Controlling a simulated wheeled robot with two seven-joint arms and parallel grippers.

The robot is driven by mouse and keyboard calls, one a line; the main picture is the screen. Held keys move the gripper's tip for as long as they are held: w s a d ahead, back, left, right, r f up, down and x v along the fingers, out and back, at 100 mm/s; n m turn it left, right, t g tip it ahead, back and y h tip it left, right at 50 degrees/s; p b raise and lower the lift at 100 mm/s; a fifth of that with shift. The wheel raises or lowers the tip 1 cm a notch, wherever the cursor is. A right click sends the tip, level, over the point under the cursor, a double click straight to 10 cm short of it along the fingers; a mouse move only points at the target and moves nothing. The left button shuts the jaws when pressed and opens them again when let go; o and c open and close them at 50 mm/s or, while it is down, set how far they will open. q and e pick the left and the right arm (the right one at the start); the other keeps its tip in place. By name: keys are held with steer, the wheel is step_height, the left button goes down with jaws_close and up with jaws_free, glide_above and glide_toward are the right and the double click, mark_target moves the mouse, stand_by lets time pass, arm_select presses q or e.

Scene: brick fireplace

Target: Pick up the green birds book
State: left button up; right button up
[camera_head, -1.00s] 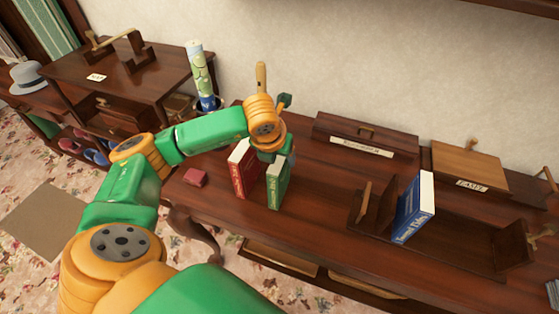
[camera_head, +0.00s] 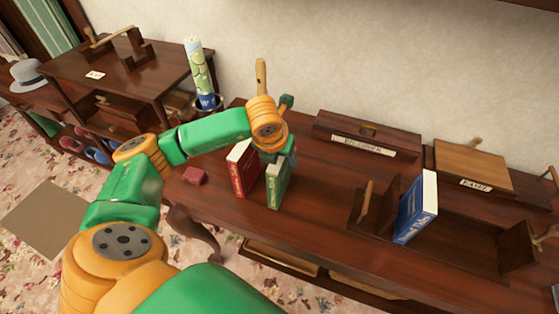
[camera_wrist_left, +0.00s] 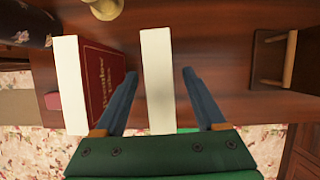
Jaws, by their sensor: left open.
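The green book (camera_head: 278,187) stands upright on the wooden table, its upper part partly covered by my gripper in the head view. In the left wrist view its white page edge (camera_wrist_left: 157,85) lies between my open fingers, and gaps show on both sides. My left gripper (camera_head: 274,150) is over the top of the green book, pointing down; its fingers (camera_wrist_left: 160,73) are open and straddle the book. The red book (camera_head: 242,168) stands upright close on the left, and one finger is in the space between the two books. My right gripper is not in view.
A small red box (camera_head: 194,176) lies left of the red book. A blue book (camera_head: 416,207) leans in a wooden rack (camera_head: 480,240) on the right. Labelled wooden boxes stand at the back. The tabletop right of the green book is clear.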

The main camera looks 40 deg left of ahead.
arm_select(q)
jaws_close()
stand_by(1.5)
